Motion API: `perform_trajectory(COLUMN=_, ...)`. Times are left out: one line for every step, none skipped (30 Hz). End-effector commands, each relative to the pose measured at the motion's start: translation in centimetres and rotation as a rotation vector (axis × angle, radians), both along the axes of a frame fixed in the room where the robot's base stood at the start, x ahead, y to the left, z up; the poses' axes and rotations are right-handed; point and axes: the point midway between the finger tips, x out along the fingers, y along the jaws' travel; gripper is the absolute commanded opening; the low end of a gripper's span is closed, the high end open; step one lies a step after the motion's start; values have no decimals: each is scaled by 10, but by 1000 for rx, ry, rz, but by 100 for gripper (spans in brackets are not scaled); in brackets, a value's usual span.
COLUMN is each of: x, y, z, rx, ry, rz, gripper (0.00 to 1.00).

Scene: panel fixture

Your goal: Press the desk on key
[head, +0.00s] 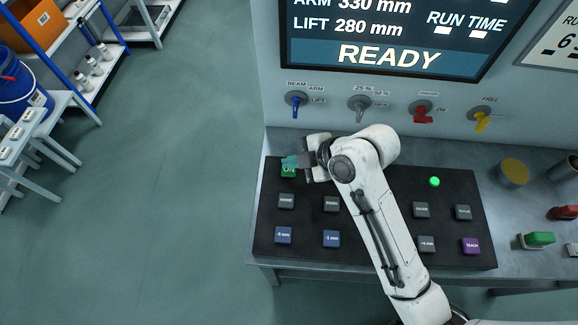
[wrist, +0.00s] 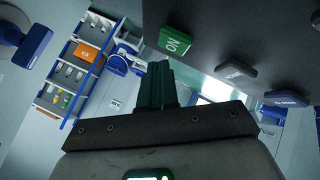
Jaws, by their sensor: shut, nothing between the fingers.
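The green ON key (head: 288,172) sits at the top left corner of the black desk key panel (head: 375,252). In the wrist view the green ON key (wrist: 174,42) shows its white lettering, just above and beyond the fingertips. My gripper (head: 290,162) is at the key's upper edge in the head view and partly covers it. In the wrist view my gripper (wrist: 160,70) has its fingers together and empty. I cannot tell whether the fingertips touch the key.
Several grey and blue keys and a purple key (head: 470,246) share the panel. A green lamp (head: 434,182) is lit. Rotary switches, including a blue one (head: 296,101), line the wall under the READY screen (head: 390,55). Open floor lies left of the desk.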

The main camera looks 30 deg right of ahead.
Motion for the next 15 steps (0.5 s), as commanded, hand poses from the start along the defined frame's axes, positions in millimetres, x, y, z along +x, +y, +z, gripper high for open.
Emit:
perform_trajectory(x=0, y=0, z=8, rx=0, ry=-1, rz=-1, gripper=0)
perform_trajectory(x=0, y=0, z=11, rx=0, ry=-1, rz=-1, gripper=0)
perform_trajectory(x=0, y=0, z=15, rx=0, ry=-1, rz=-1, gripper=0)
perform_trajectory(x=0, y=0, z=18, rx=0, ry=-1, rz=-1, gripper=0)
perform_trajectory(x=0, y=0, z=21, rx=0, ry=-1, rz=-1, gripper=0)
perform_trajectory(x=0, y=0, z=24, rx=0, ry=-1, rz=-1, gripper=0)
perform_trajectory(x=0, y=0, z=27, rx=0, ry=-1, rz=-1, gripper=0)
perform_trajectory(x=0, y=0, z=30, rx=0, ry=-1, rz=-1, gripper=0)
perform_trajectory(x=0, y=0, z=33, rx=0, ry=-1, rz=-1, gripper=0)
perform_trajectory(x=0, y=0, z=36, rx=0, ry=-1, rz=-1, gripper=0)
perform_trajectory(x=0, y=0, z=39, rx=0, ry=-1, rz=-1, gripper=0)
perform_trajectory(x=0, y=0, z=42, rx=0, ry=-1, rz=-1, gripper=0)
perform_trajectory(x=0, y=0, z=45, rx=0, ry=-1, rz=-1, gripper=0)
perform_trajectory(x=0, y=0, z=46, rx=0, ry=-1, rz=-1, gripper=0)
perform_trajectory(x=0, y=0, z=48, rx=0, ry=-1, rz=-1, gripper=0)
